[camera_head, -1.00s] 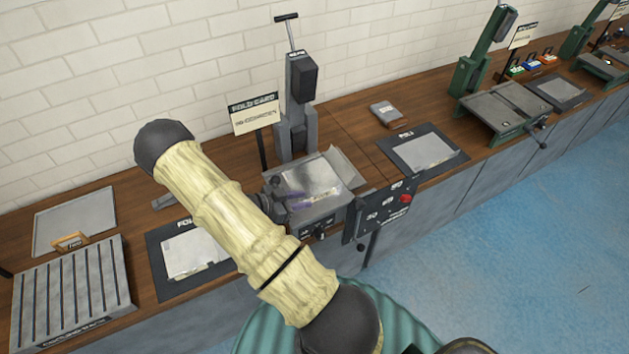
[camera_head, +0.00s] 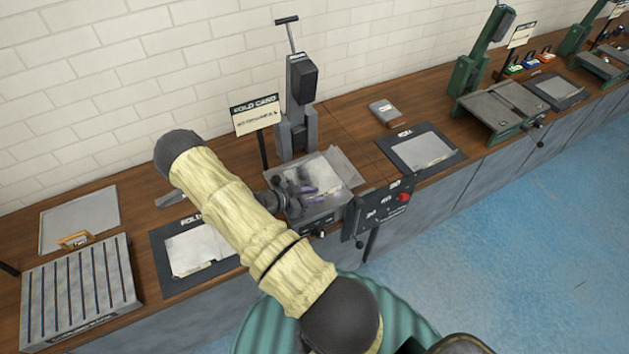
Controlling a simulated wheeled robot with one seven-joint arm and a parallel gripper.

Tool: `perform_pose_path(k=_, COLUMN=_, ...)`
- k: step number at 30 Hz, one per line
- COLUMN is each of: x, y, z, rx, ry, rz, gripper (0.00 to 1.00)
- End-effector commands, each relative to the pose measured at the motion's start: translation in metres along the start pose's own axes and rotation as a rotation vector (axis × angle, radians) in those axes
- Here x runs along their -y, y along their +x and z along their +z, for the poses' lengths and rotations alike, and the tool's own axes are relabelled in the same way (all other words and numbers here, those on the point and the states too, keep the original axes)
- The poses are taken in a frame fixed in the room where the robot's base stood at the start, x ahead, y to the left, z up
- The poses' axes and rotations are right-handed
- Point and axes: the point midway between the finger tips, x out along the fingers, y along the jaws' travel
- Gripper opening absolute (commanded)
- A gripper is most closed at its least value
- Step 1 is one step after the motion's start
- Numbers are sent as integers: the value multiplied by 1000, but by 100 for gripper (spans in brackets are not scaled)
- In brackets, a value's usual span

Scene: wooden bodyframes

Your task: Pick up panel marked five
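No panel with a readable five shows in the head view. Pale grey panels lie on the press bed (camera_head: 335,200), on the left black mat (camera_head: 198,249) and on the right black mat (camera_head: 424,151); any marks on them are too small to read. My gripper (camera_head: 303,192) is small and dark, low over the press bed, with purple showing at its fingers. I cannot tell whether it touches the panel there or whether its fingers are open. My pale, wood-like arm covers part of the left mat and the bed's near left side.
The grey press column (camera_head: 297,105) and fold card sign (camera_head: 256,115) stand behind the bed. A dial box with a red knob (camera_head: 384,207) is at its right front. A slotted rack (camera_head: 80,290) and grey tray (camera_head: 80,218) are at left. A small grey block (camera_head: 384,111) lies behind the right mat.

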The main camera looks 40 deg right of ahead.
Motion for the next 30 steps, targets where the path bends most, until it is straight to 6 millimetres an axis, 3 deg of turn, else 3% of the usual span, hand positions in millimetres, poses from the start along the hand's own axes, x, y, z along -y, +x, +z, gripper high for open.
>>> perform_pose_path(k=8, x=0, y=0, z=0, rx=0, ry=0, rz=0, gripper=26)
perform_pose_path(k=12, x=0, y=0, z=0, rx=0, ry=0, rz=0, gripper=0)
perform_pose_path(k=30, x=0, y=-4, z=-10, rx=-2, ry=2, rz=1, gripper=0)
